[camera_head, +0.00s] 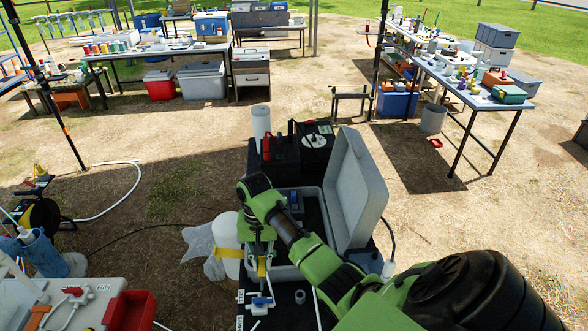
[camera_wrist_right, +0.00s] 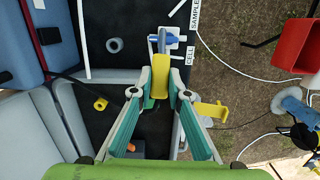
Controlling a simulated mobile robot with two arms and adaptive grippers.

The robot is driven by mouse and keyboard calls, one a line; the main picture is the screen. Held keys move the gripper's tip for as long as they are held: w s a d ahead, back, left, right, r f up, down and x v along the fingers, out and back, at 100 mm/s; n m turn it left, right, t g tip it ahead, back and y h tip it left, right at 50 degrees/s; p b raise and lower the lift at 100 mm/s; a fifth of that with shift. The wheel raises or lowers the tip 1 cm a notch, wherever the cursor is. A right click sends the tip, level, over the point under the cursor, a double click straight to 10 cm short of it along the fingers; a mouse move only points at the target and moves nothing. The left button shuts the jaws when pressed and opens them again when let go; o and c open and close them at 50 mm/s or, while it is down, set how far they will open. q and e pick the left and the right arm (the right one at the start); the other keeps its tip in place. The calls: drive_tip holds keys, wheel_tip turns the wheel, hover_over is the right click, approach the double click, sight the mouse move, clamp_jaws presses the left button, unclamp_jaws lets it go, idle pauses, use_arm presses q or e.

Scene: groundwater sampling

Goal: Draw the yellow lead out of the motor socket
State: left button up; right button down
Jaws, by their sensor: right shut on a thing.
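My right gripper (camera_head: 262,268) reaches down over the front of the black bench with the open grey case. My left gripper is not in view.
A blue-handled valve on a white plate (camera_wrist_right: 165,42) stands just beyond the fingertips, by the CELL and SAMPLE labels. The open grey case (camera_head: 358,190) borders my arm. A red bin (camera_head: 130,310) is at lower left.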

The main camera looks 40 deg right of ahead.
drive_tip(key=s+f+m+g+y+p, duration=0.2)
drive_tip(key=s+f+y, duration=0.1)
drive_tip(key=s+f, duration=0.35)
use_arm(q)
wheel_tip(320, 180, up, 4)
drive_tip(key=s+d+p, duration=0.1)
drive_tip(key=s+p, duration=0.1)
use_arm(e)
drive_tip(key=m+y, duration=0.2)
hover_over(294, 329)
wheel_tip(294, 329, down, 4)
drive_tip(key=shift+f+b, duration=1)
drive_tip(key=shift+b, duration=0.15)
use_arm(q)
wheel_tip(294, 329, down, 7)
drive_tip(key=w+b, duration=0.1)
drive_tip(key=b, duration=0.4)
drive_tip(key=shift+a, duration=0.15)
use_arm(e)
drive_tip(key=shift+h, duration=0.3)
wheel_tip(294, 329, down, 4)
drive_tip(key=shift+f, duration=0.25)
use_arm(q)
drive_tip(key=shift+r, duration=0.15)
use_arm(e)
drive_tip(key=c, duration=1.8)
unclamp_jaws()
drive_tip(key=shift+c, duration=0.2)
